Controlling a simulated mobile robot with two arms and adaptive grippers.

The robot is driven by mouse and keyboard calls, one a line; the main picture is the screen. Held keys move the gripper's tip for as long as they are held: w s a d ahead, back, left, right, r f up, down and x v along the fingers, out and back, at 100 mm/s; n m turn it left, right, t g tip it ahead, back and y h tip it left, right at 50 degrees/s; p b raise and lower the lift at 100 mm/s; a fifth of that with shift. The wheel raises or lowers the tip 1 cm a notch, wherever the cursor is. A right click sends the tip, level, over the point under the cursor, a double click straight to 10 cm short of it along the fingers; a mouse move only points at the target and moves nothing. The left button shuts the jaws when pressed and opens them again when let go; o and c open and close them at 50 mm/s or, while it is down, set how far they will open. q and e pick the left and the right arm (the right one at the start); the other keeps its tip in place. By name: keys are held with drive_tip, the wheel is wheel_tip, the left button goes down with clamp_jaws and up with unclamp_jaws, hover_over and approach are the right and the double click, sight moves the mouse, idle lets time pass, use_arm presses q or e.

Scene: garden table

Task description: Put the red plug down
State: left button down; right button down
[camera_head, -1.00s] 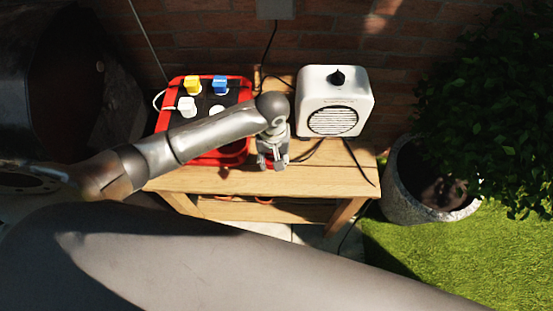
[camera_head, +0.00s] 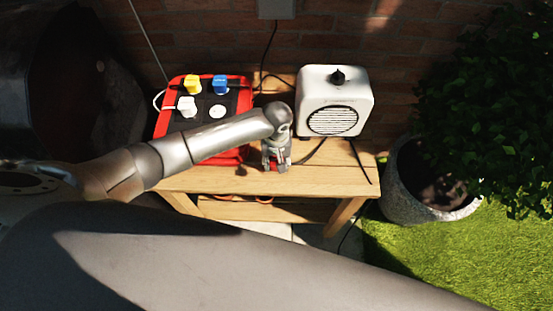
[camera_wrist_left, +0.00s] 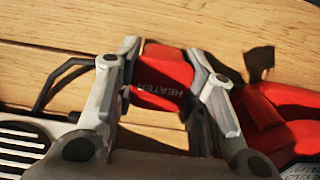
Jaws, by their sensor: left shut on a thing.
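My left gripper (camera_head: 275,166) is over the front of the wooden table, right of the red socket box. In the left wrist view my left gripper (camera_wrist_left: 166,92) is shut on the red plug (camera_wrist_left: 163,78), which has "HEATER" written on it. One finger is on each side of the plug. I cannot tell whether the plug touches the table (camera_head: 325,177). My right gripper is not in view.
The red socket box (camera_head: 247,153) holds yellow (camera_head: 192,84), blue (camera_head: 220,84) and white (camera_head: 187,106) plugs. A white heater (camera_head: 335,101) stands on the right, with black cables near it. The table's front right is mostly clear. A potted bush (camera_head: 430,190) stands beyond.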

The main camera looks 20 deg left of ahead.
sight(276, 160)
use_arm(q)
drive_tip(key=shift+f, duration=0.15)
drive_tip(key=shift+f, duration=0.4)
drive_tip(key=c, duration=0.9)
unclamp_jaws()
drive_tip(key=shift+r, duration=0.1)
wheel_tip(276, 160, up, 13)
drive_tip(key=shift+r, duration=0.1)
